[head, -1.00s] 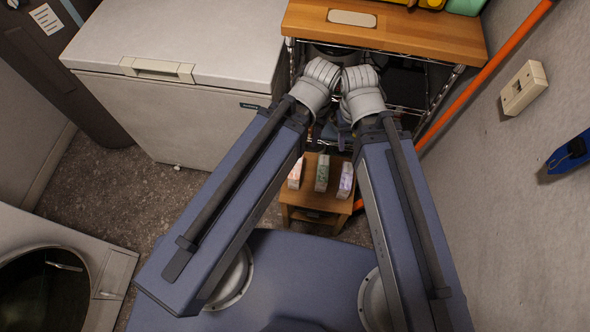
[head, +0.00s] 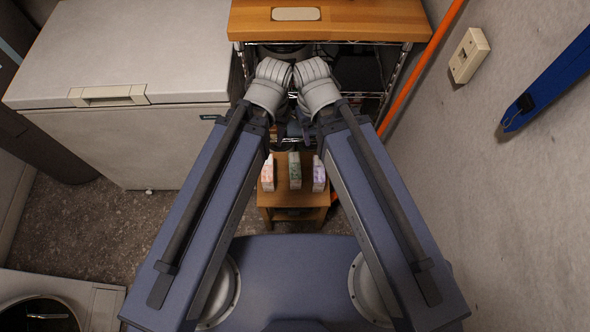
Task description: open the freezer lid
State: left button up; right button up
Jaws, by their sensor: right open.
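The white chest freezer (head: 135,147) stands at the left. Its lid (head: 150,45) is down and shut, with a pale handle (head: 108,95) at the middle of its front edge. My two arms are folded forward side by side, to the right of the freezer and apart from its handle. My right gripper (head: 306,128) is a small dark shape below the pale wrist joints, open, with nothing seen in it. My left gripper (head: 281,132) is mostly hidden behind its arm, so its jaws cannot be made out.
A wire rack with a wooden top (head: 370,22) stands ahead. Below my wrists is a small wooden stool (head: 292,200) with three small packs on it. A front-loading washer (head: 85,300) is at lower left. An orange pole (head: 415,75) leans by the right wall. Speckled floor lies before the freezer.

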aim_at(87, 53)
jog(key=u, duration=1.45)
jog(key=j+u, duration=0.15)
jog(key=j, duration=0.15)
jog(key=i+j+u, duration=0.15)
jog(key=j, duration=0.15)
